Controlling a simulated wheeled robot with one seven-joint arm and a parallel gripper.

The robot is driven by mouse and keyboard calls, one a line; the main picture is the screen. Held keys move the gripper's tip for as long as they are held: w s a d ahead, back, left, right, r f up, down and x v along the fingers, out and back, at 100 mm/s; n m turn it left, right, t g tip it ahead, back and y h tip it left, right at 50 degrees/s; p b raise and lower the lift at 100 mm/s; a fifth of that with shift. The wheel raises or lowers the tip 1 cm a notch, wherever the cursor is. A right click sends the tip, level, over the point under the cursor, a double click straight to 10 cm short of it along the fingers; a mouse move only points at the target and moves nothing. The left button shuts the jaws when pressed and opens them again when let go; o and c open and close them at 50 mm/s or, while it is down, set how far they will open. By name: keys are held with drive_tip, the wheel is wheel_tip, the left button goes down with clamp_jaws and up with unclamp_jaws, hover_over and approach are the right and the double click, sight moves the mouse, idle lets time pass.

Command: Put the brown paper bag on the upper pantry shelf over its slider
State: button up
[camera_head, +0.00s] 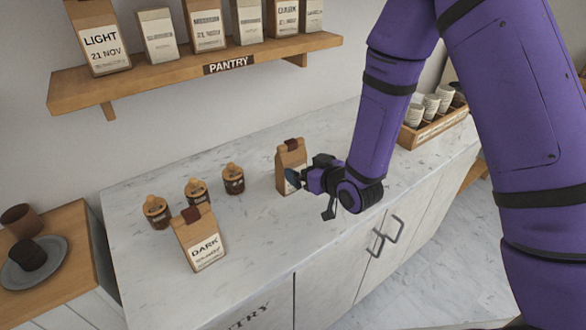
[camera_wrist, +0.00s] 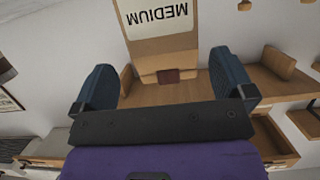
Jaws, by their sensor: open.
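A brown paper bag (camera_head: 290,168) with a dark red clip stands upright on the marble counter. My gripper (camera_head: 297,180) is right at it, on its near right side, with a dark finger overlapping it in the head view. In the wrist view, which is upside down, a bag (camera_wrist: 160,50) labelled MEDIUM lies ahead between the two spread blue fingers (camera_wrist: 165,85). The fingers are open, with gaps on both sides of the bag. The upper pantry shelf (camera_head: 190,77) is on the wall and holds several labelled bags. I cannot make out a slider.
A second brown bag (camera_head: 200,238) labelled DARK stands at the front left of the counter (camera_head: 270,235). Several small jars (camera_head: 196,191) stand behind it. A wooden crate (camera_head: 437,126) of cups is at the right.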

sight(297, 163)
drive_tip(key=shift+x, duration=3.7)
drive_tip(key=shift+s+a, duration=0.1)
drive_tip(key=c, duration=0.8)
drive_tip(key=shift+c, duration=0.4)
drive_tip(key=shift+r, duration=0.1)
